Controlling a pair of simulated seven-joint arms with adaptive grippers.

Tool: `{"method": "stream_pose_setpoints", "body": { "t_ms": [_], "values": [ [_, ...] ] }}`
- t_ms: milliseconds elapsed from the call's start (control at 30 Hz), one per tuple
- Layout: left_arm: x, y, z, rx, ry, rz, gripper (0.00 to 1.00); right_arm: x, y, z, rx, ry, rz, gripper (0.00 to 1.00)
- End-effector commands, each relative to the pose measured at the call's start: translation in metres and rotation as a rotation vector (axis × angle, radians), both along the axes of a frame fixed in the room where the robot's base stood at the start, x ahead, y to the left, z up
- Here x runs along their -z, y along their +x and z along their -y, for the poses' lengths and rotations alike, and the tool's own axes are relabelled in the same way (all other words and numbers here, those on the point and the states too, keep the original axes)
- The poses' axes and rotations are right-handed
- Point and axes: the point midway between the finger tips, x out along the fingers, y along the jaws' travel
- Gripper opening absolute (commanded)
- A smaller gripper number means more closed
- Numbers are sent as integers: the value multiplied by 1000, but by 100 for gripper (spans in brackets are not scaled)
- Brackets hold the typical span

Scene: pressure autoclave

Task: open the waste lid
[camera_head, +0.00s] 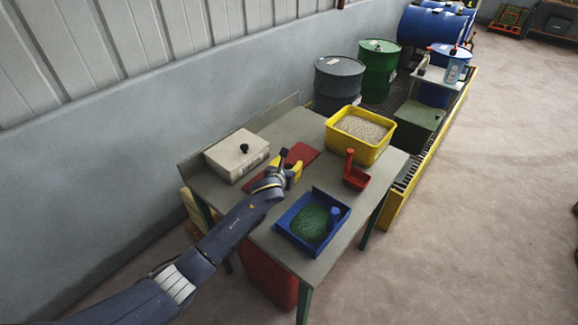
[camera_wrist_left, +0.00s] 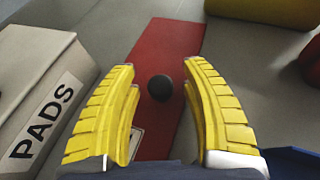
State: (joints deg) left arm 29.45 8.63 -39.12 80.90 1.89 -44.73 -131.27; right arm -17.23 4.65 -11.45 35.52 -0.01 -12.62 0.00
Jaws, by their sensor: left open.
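The waste lid appears to be a flat red panel (camera_head: 303,155) on the table, partly hidden by my left gripper in the head view. In the left wrist view the red panel (camera_wrist_left: 168,45) bears a round black knob (camera_wrist_left: 159,88). My left gripper (camera_head: 287,167) is open above the panel. Its yellow fingers stand on either side of the knob in the left wrist view, with visible gaps to it. I cannot tell how high the fingertips are over the panel. My right gripper is not in view.
A cream PADS box (camera_head: 237,153) stands left of the panel. A yellow tub of granules (camera_head: 362,152), red scoop (camera_head: 356,178) and blue tray (camera_head: 290,217) stand to the right. A red bin (camera_head: 267,280) stands under the table. Drums stand behind.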

Motion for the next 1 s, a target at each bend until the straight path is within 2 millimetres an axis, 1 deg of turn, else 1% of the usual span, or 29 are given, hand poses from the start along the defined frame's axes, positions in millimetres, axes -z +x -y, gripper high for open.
{"method": "stream_pose_setpoints", "body": {
  "t_ms": [100, 500, 1000],
  "values": [
    [0, 0, 0, 0, 0, 0, 47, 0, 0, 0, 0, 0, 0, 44],
    [0, 0, 0, 0, 0, 0, 1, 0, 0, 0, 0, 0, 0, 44],
    [-2, 0, 0, 1, -11, -6, 0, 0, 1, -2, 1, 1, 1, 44]
  ]
}}
